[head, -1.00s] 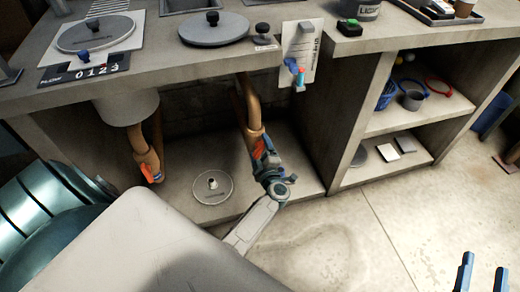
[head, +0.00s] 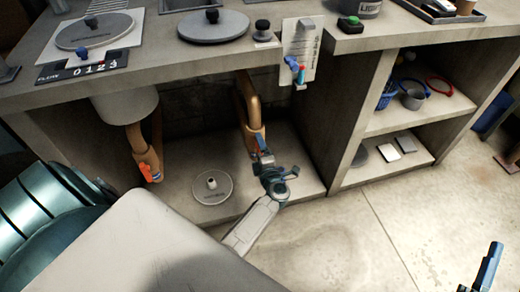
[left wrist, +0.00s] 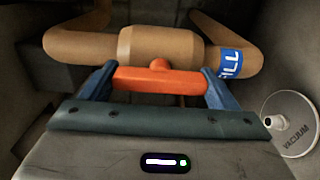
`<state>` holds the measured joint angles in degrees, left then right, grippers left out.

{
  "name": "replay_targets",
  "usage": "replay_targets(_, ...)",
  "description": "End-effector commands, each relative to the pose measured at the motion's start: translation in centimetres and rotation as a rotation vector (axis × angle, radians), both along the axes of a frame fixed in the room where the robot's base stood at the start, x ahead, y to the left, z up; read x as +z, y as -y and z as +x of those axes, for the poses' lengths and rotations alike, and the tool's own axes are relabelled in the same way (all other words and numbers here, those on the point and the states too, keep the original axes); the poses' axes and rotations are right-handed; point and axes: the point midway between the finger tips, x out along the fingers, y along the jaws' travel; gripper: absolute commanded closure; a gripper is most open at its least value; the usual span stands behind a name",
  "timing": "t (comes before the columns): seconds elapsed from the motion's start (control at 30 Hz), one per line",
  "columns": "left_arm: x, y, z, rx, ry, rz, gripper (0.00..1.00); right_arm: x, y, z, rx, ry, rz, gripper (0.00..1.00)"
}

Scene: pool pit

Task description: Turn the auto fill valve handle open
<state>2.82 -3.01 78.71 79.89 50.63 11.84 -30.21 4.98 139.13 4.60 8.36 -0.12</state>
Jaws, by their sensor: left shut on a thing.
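The orange valve handle (left wrist: 160,80) lies between the two blue fingers of my left gripper (left wrist: 160,72) in the left wrist view. The fingers press on its two ends. The handle runs along the copper pipe (left wrist: 155,45), which carries a blue label (left wrist: 231,63) with partly visible lettering ending in "LL". In the head view my left gripper (head: 261,152) is at the right-hand pipe (head: 248,108) under the counter and mostly hides the handle. My right gripper (head: 487,267) shows as a blue finger at the bottom right, with its opening unclear.
A second pipe with an orange handle (head: 150,172) stands to the left. A round vacuum lid (head: 212,188) lies on the cabinet floor. Shelves (head: 415,112) with small items are at the right. The counter (head: 240,50) overhangs the pipes.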

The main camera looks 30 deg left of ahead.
Motion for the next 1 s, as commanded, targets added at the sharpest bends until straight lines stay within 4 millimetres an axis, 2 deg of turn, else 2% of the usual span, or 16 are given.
replay_targets(0.27,-0.3,0.1,-0.1,0.0,-0.002,-0.005,0.41,0.0,0.0,0.0,0.0,0.0,0.0,0.52)
replay_targets(0.3,-0.3,0.1,-0.1,0.0,-0.002,-0.005,0.12,0.0,0.0,0.0,0.0,0.0,0.0,0.52)
replay_targets(0.37,-0.2,0.1,-0.1,0.0,-0.002,-0.005,0.01,0.0,0.0,0.0,0.0,0.0,0.0,0.52)
replay_targets(0.67,-0.1,0.3,-0.3,0.0,-0.001,-0.003,0.0,0.0,0.0,0.0,0.0,-0.002,0.0,0.52)
replay_targets(0.77,-0.2,1.2,-1.1,0.0,-0.003,-0.005,0.0,-0.1,0.0,0.2,0.001,-0.019,0.001,0.52)
replay_targets(0.87,-0.1,2.7,-2.3,0.001,-0.002,-0.006,0.0,-1.6,0.0,0.2,0.001,-0.097,0.005,0.52)
replay_targets(1.0,-0.2,4.9,-4.3,0.001,-0.003,-0.007,0.0,-2.6,-0.1,0.3,0.003,-0.154,0.009,0.52)
